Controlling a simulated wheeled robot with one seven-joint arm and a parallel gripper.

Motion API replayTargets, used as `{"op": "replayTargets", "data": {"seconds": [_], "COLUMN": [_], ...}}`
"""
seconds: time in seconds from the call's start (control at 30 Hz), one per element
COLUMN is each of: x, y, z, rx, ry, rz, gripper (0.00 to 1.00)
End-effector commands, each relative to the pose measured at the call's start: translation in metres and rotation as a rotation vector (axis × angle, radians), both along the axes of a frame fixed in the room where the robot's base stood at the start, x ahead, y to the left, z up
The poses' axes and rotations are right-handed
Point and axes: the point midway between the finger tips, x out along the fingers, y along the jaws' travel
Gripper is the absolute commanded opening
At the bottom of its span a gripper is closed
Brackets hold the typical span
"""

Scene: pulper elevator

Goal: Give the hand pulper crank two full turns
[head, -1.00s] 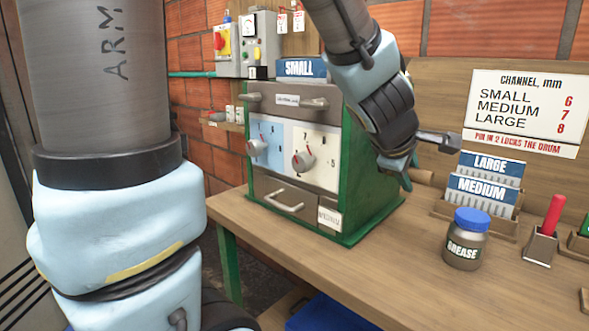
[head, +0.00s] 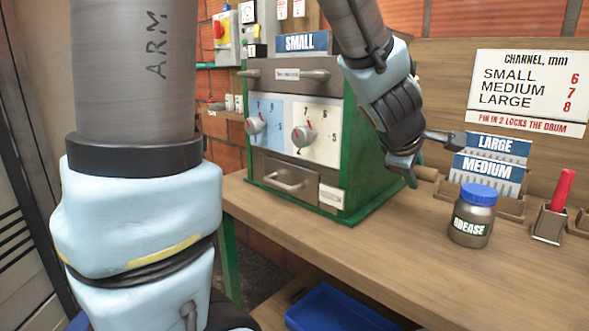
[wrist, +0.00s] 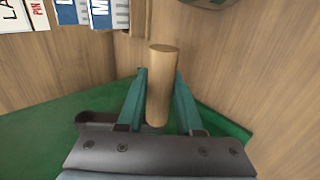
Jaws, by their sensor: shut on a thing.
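The hand pulper (head: 365,160) is a green-sided box on the wooden bench, with a grey top band, a blue and a cream front panel with dials, and a drawer. Its crank handle (wrist: 158,85) is a round wooden grip between my two teal fingers in the wrist view. The handle's end also shows at the pulper's right side in the head view (head: 426,173). My gripper (wrist: 160,95) is shut on this handle; in the head view it hangs beside the pulper's right side (head: 411,175).
A grease jar (head: 473,222) stands on the bench right of my gripper. Behind it are the LARGE and MEDIUM plates (head: 487,168) in a wooden rack. A red-handled tool (head: 562,190) stands farther right. The bench front is clear. A blue tray (head: 335,305) is below.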

Motion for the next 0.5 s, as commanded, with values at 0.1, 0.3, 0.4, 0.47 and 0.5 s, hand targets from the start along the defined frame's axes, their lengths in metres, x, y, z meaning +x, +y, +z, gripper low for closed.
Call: {"op": "replayTargets", "data": {"seconds": [0.1,0.3,0.4,0.47,0.5], "x": [0.0046,0.0044,0.0061,0.009,0.0116], "y": [-0.0044,-0.0042,-0.0059,-0.0085,-0.0109], "z": [-0.0024,-0.001,-0.0025,-0.0048,-0.0068], "rx": [-0.004,-0.004,-0.004,-0.004,-0.004], "ry": [-0.006,-0.006,-0.006,-0.005,-0.005], "rz": [0.001,0.001,0.001,0.001,0.001], "gripper": [0.0,0.0,0.0,0.0,0.0]}}
